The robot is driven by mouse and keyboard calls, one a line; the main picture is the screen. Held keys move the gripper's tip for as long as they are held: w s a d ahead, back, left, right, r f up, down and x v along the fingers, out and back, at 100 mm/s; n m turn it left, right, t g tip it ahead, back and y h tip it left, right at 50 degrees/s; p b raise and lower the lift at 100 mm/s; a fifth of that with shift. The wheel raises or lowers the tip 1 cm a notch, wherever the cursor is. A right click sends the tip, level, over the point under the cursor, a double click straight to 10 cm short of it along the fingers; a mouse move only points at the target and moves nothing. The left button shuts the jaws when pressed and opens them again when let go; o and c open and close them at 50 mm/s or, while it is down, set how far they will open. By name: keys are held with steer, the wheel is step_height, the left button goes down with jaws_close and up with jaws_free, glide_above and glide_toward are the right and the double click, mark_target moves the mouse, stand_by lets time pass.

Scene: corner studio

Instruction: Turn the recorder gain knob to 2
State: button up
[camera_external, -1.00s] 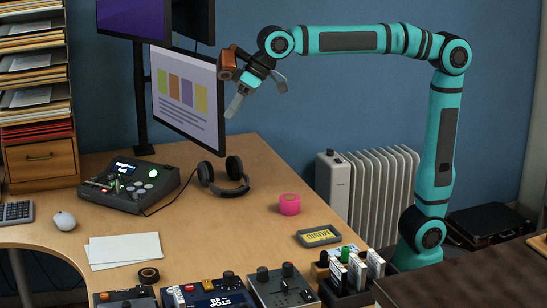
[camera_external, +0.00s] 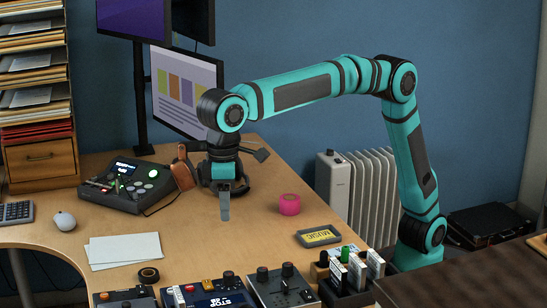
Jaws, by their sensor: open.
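Several devices with knobs stand along the front of the desk, cut off by the lower picture edge. One is a dark blue unit (camera_external: 208,297) with a lit display reading STOP. To its right is a dark grey unit (camera_external: 281,290) with black knobs. A smaller dark unit (camera_external: 125,299) is to its left. I cannot tell which knob is the recorder gain, nor read any setting. My gripper (camera_external: 224,207) is open and points down above the middle of the desk, well behind these devices. It touches no knob. One finger shows clearly; the other is hidden.
A lit console (camera_external: 128,185) is at left.

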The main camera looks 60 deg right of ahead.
mark_target(228, 273)
step_height(228, 273, down, 17)
steer(key=shift+s+a+f, duration=0.1)
steer(key=shift+a+f, duration=0.05)
steer(key=shift+f, duration=0.05)
stand_by(0.5)
steer(key=c, duration=1)
steer(key=shift+n, duration=0.4)
steer(key=n, duration=0.2)
steer(key=shift+n, duration=2.4)
